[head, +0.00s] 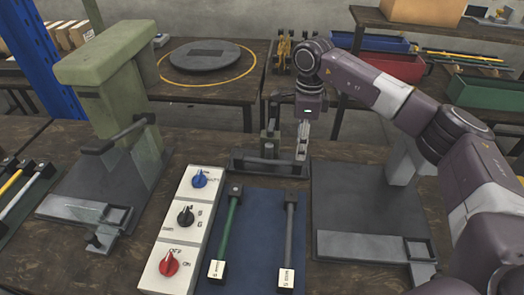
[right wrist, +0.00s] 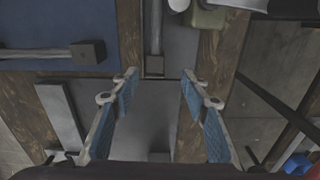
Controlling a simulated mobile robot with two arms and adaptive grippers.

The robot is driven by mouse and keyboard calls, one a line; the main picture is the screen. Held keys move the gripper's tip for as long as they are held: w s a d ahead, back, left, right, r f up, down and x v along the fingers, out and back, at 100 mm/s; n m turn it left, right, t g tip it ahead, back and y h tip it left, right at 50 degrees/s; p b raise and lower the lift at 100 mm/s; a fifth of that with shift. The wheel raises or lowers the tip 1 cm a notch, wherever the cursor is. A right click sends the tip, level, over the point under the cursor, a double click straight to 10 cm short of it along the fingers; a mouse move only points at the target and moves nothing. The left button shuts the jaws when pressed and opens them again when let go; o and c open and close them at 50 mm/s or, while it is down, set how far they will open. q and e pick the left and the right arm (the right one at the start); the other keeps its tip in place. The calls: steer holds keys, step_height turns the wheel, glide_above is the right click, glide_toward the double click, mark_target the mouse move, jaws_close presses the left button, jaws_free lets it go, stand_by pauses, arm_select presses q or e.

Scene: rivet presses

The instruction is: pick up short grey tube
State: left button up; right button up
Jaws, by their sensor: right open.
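A short grey tube (head: 265,161) lies crosswise on a dark holder (head: 240,167) behind the blue mat. In the right wrist view the grey tube (right wrist: 153,30) points toward the gap between my fingers, with a dark end nearest them. My right gripper (head: 302,155) points down at the right end of the holder. In the wrist view the right gripper (right wrist: 160,78) is open, with nothing between its blue-padded fingers; the tube's end is just beyond the tips. Contact cannot be told. My left gripper is out of view.
A green press (head: 125,100) is at left; a dark press base (head: 345,205) is at right.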

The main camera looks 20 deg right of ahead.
mark_target(300, 162)
steer(key=shift+s+f, duration=0.3)
steer(key=shift+f, duration=0.6)
steer(key=f+p, duration=0.1)
steer(key=f, duration=0.1)
steer(key=f+p, duration=0.1)
steer(key=f, duration=0.1)
steer(key=shift+s+f, duration=0.2)
steer(key=shift+f, duration=0.5)
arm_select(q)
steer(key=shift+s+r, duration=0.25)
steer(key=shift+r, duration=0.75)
arm_select(e)
jaws_close()
